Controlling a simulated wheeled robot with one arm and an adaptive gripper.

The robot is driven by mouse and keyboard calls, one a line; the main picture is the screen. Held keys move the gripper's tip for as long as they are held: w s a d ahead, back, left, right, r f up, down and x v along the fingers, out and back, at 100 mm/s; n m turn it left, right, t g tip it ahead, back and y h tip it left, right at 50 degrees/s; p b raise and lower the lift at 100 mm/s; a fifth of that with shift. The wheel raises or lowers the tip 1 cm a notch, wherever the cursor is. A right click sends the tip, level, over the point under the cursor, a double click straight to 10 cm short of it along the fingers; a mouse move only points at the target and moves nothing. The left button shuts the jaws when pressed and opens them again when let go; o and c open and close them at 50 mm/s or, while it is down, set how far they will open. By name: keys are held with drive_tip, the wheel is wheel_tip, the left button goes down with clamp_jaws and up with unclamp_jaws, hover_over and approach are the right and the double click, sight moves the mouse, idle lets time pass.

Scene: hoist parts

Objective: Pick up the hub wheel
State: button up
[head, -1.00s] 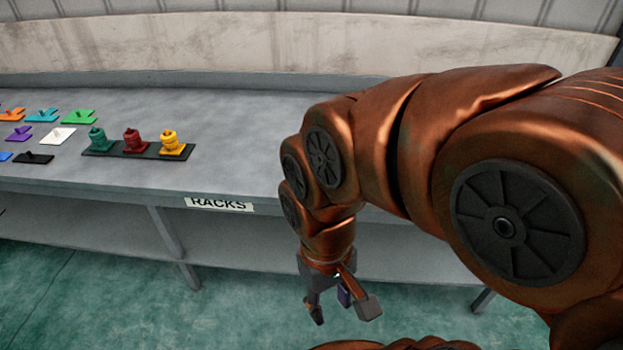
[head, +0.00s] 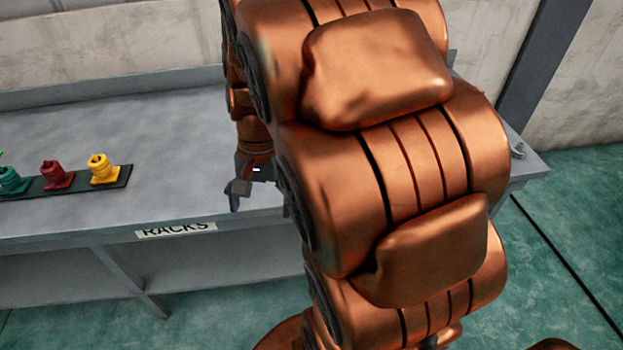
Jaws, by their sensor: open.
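My gripper (head: 248,188) is open over the front part of the grey table, left of my large copper arm links. Its fingers are partly hidden by the arm, and nothing shows between them. I cannot make out a hub wheel for certain. A small grey part (head: 517,150) sits at the table's far right end, partly covered by my arm and too small to identify. My arm hides much of the right side of the table.
On the grey table (head: 180,120), a dark rack (head: 118,182) at left holds yellow (head: 103,168), red (head: 56,174) and green (head: 12,180) parts. A "RACKS" label (head: 176,230) is on the front edge. The tabletop between rack and gripper is clear. Green floor (head: 570,220) is open at right.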

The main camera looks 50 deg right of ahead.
drive_tip(key=w+d+f+m+t, duration=0.1)
drive_tip(key=w+d+f+m, duration=0.2)
drive_tip(key=d, duration=0.6)
drive_tip(key=w+d+f+m+t+y+b, duration=0.1)
drive_tip(key=w+d+f+m, duration=0.2)
drive_tip(key=d+m, duration=0.3)
drive_tip(key=w+d+f+m+t+b, duration=0.1)
drive_tip(key=w+d+f+m, duration=0.2)
drive_tip(key=d, duration=0.9)
drive_tip(key=shift+w+f+m, duration=0.1)
drive_tip(key=shift+f+m, duration=0.15)
drive_tip(key=shift+m, duration=0.4)
drive_tip(key=shift+f+m, duration=0.2)
drive_tip(key=shift+m, duration=0.45)
drive_tip(key=shift+d+f+t+y, duration=0.2)
drive_tip(key=shift+d+t+y, duration=0.05)
drive_tip(key=shift+t+y, duration=0.05)
drive_tip(key=shift+f, duration=0.25)
drive_tip(key=shift+p+x, duration=1.1)
drive_tip(key=shift+x, duration=2.5)
drive_tip(key=shift+d, duration=0.1)
drive_tip(key=c, duration=1.6)
